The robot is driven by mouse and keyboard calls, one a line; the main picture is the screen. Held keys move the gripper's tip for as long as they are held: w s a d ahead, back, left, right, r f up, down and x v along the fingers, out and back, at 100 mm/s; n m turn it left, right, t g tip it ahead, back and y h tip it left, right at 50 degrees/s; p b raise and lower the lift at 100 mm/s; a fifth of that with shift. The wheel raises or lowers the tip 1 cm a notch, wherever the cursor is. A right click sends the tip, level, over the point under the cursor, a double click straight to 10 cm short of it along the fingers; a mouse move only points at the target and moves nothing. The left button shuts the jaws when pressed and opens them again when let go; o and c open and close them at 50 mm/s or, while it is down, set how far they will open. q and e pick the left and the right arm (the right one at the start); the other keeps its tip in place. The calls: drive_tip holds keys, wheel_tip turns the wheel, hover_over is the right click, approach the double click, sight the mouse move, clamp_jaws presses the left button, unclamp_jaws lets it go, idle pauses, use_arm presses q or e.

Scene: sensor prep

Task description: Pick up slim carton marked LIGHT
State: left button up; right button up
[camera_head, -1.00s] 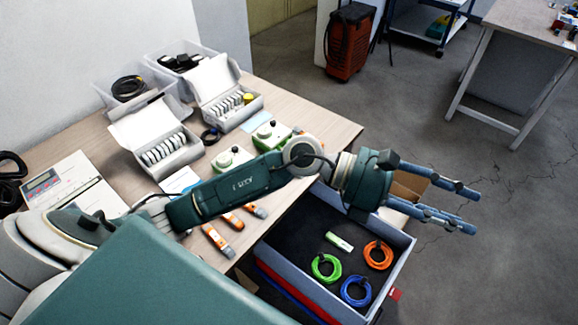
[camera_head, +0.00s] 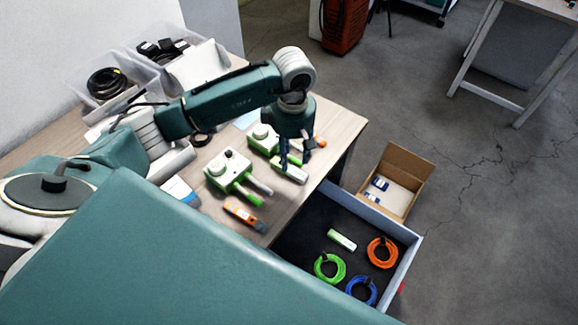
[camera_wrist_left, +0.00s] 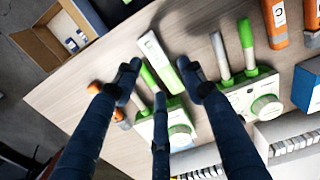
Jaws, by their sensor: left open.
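A slim white and green carton (camera_head: 289,172) lies on the table near its right edge. In the left wrist view this carton (camera_wrist_left: 154,52) lies tilted between the fingers; its lettering is too small to read. My left gripper (camera_head: 295,158) points down over it, open and empty, in the left wrist view too (camera_wrist_left: 160,76). Whether the fingers touch it I cannot tell. A similar small white and green carton (camera_head: 341,240) lies in the open drawer. My right gripper is not in view.
Two white and green sensor units (camera_head: 226,168) (camera_head: 261,138) stand close to the carton. An orange tool (camera_head: 243,213) lies in front. The drawer (camera_head: 404,268) holds green, blue and orange coils. An open cardboard box (camera_head: 409,165) sits beyond the table edge.

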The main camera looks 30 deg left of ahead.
sight(292, 167)
use_arm(q)
drive_tip(key=shift+w+a+f, duration=0.1)
drive_tip(key=shift+a+f, duration=0.05)
drive_tip(key=shift+f, duration=0.3)
drive_tip(key=shift+w+a+f, duration=0.1)
drive_tip(key=shift+f, duration=0.3)
wheel_tip(292, 167, down, 4)
drive_tip(key=shift+f+p, duration=0.1)
drive_tip(key=shift+p, duration=0.8)
drive_tip(key=shift+s+f, duration=0.1)
drive_tip(key=shift+s, duration=0.1)
drive_tip(key=shift+w+f, duration=0.2)
drive_tip(key=shift+w, duration=0.2)
drive_tip(key=shift+c, duration=0.2)
drive_tip(key=shift+r, duration=0.1)
drive_tip(key=c, duration=0.8)
drive_tip(key=shift+r, duration=0.1)
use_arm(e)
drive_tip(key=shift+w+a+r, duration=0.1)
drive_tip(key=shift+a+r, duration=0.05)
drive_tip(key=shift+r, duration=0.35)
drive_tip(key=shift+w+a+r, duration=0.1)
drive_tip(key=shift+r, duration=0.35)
